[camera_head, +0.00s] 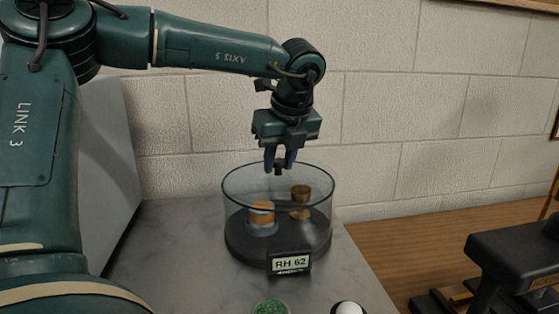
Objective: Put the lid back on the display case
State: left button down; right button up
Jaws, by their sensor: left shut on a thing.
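The display case is a round clear glass case on a dark round base (240,246), standing on a grey marble top. The clear glass (232,200) shows as a cylinder with a dark rim. My left gripper (280,167) points down over the middle of the glass top, shut on a small dark knob (279,170), which appears to belong to the clear lid. The lid's outline is hard to separate from the glass, so I cannot tell whether it touches the case. My right gripper is not in view.
Inside the glass are an orange and grey object (261,214) and a brass goblet (300,200). A label reading RH 62 (290,263) stands in front. A green round thing (271,307) and a white ball (348,308) are at the bottom edge. A wooden surface (410,240) lies right.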

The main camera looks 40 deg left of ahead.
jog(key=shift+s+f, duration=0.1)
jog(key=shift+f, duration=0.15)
pick_arm(q)
jog(key=c, duration=0.6)
grip_release()
jog(key=shift+o, duration=0.2)
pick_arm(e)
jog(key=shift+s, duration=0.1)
pick_arm(q)
jog(key=shift+r+p, duration=1.95)
jog(key=shift+r, duration=1.55)
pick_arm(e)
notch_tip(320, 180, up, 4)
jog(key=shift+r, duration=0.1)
pick_arm(q)
jog(key=shift+c, duration=0.3)
grip_shut()
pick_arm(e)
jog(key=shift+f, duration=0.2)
